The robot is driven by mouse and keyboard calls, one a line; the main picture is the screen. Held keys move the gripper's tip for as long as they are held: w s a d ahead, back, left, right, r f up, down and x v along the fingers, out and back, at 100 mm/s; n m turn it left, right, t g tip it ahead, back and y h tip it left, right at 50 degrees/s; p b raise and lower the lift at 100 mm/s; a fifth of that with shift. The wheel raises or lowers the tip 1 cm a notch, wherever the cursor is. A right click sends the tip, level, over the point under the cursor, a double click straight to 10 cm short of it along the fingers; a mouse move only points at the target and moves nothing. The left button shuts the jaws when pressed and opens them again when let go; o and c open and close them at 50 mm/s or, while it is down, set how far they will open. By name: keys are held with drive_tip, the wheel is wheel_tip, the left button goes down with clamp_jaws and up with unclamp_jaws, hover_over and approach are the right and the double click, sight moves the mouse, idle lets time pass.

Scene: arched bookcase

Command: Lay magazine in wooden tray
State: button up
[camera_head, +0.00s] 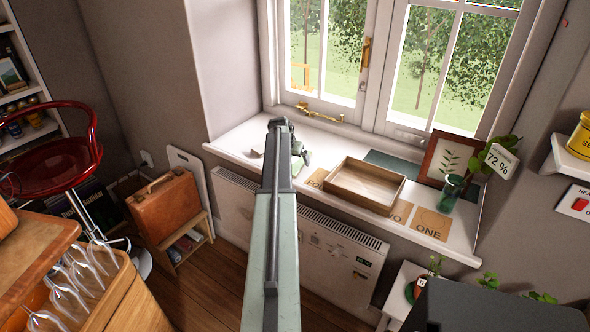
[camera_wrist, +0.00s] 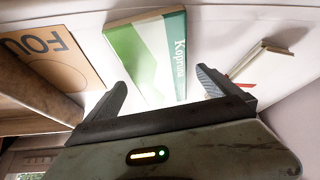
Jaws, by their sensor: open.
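The wooden tray (camera_head: 351,198) stands on the white windowsill in the head view, empty, with low pale walls. My gripper is open and empty, with a finger towards either side of the magazine's near end.
A card lettered "FOU" (camera_wrist: 65,52) lies left of the magazine, and a thin pale book (camera_wrist: 262,62) lies right of it. On the sill, a "ONE" card (camera_head: 432,224), a green glass vase (camera_head: 449,194) and a framed leaf picture (camera_head: 446,160) stand right of the tray. A heater (camera_head: 335,245) is below.

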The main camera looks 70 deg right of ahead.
sight(294, 162)
drive_tip(key=shift+d+f, duration=0.3)
drive_tip(key=shift+f, duration=0.3)
drive_tip(key=shift+r, duration=0.2)
drive_tip(key=c, duration=1.6)
drive_tip(key=shift+r+p, duration=0.65)
drive_tip(key=shift+p, duration=0.1)
wheel_tip(294, 162, up, 3)
drive_tip(key=p, duration=0.3)
drive_tip(key=shift+a+r, duration=0.1)
drive_tip(key=s+a, duration=0.2)
drive_tip(key=a, duration=0.5)
drive_tip(key=s+a, duration=0.3)
drive_tip(key=a, duration=0.5)
drive_tip(key=shift+s+r+p, duration=0.25)
drive_tip(key=shift+r+p, duration=0.1)
drive_tip(key=shift+p, duration=0.05)
